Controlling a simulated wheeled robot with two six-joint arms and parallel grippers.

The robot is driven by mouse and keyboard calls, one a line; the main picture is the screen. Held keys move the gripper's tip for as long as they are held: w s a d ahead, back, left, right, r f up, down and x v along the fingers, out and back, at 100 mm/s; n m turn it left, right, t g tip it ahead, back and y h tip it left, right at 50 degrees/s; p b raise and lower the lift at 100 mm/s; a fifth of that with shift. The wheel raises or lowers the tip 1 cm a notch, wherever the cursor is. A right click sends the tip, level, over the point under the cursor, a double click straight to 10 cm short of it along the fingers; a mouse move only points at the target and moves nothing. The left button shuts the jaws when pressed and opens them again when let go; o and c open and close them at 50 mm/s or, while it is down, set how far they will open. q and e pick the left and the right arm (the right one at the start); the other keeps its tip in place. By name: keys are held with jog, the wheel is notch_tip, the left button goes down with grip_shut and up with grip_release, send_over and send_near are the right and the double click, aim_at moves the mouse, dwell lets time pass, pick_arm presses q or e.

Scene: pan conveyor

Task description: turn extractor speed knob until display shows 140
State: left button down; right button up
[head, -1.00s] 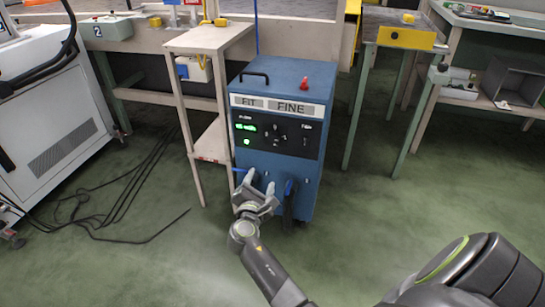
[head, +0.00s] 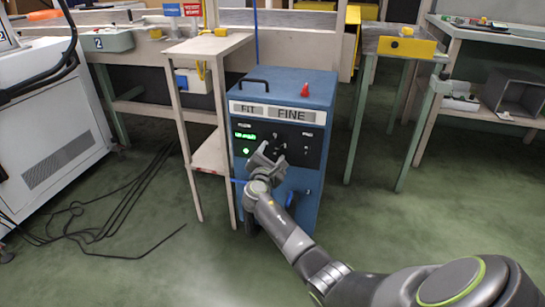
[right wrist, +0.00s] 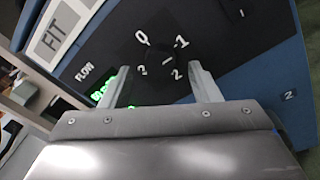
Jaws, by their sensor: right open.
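The blue extractor cabinet (head: 279,90) stands in the middle of the head view, with a black control panel near its top. The green display (head: 245,136) is lit on the panel's left side; its digits are too small to read. The dark knob (right wrist: 166,61) sits among white scale marks in the right wrist view. My right gripper (head: 269,154) is open in front of the panel, and its fingers frame the lower part of the dial in the right wrist view (right wrist: 161,82). I cannot tell whether they touch the knob. The left finger partly covers the green display there. My left gripper is not in view.
A narrow wooden stand (head: 208,45) is close on the cabinet's left. A red button (head: 304,88) and a black handle (head: 252,81) are on the cabinet top. A white machine (head: 45,125) and black cables (head: 120,215) are at left. The floor in front is mostly open.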

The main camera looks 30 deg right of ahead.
aim_at(274, 146)
jog(key=shift+x, duration=1.1)
jog(key=c, duration=1)
jog(key=shift+b, duration=0.3)
jog(key=shift+f, duration=0.1)
